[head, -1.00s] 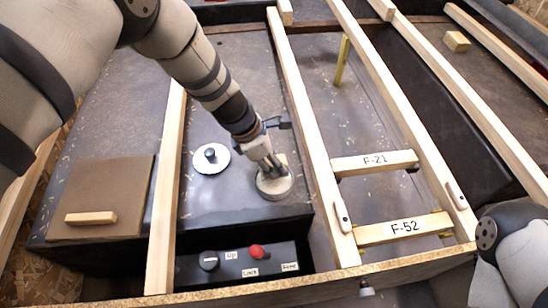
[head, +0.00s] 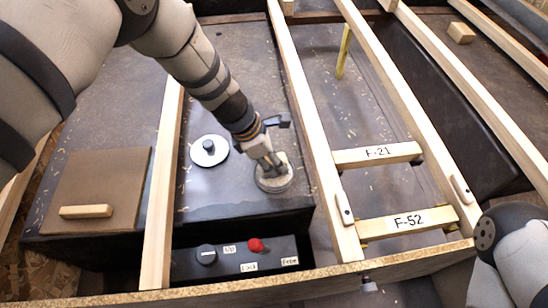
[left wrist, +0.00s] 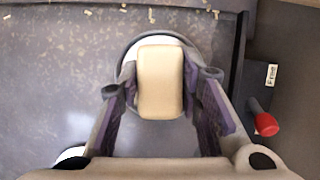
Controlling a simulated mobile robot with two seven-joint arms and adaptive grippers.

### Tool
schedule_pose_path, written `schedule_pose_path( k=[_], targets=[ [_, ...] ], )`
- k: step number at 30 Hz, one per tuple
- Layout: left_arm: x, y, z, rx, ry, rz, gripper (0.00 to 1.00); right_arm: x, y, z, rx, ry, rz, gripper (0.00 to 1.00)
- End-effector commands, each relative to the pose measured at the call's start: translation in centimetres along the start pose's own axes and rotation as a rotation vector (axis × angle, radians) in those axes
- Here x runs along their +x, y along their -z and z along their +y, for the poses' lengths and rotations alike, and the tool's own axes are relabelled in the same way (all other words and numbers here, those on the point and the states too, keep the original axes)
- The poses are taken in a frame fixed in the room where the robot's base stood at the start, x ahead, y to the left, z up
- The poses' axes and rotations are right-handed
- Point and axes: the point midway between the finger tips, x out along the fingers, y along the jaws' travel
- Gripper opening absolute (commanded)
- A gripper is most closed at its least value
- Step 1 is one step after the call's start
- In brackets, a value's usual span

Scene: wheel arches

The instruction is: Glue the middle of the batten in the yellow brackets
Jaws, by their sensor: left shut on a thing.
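The batten marked F-52 (head: 378,229) spans two long beams near the front. Small yellow brackets (head: 363,240) show at its ends. Another batten, F-21 (head: 350,159), lies parallel behind it, with dark brackets at its ends. My left gripper (head: 272,166) is left of the beams, over a round grey pot (head: 274,186). It is shut on a beige, rounded block-shaped handle (left wrist: 161,82), which sits above the pot's pale round opening in the left wrist view. What is under the handle is hidden. My right gripper is out of view.
A white disc with a black knob (head: 209,150) lies left of the pot. A control box (head: 225,261) with a red knob stands in front. A brown board (head: 95,185) bears a small wooden block (head: 86,211).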

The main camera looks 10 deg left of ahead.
Motion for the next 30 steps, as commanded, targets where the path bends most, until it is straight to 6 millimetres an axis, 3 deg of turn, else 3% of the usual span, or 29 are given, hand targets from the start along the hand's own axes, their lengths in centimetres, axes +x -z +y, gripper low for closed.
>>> schedule_pose_path(
  k=[30],
  targets=[
    [0.82, 0.33, 0.00, 0.000, 0.000, 0.000, 0.10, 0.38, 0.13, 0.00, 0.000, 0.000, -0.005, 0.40]
  ],
)
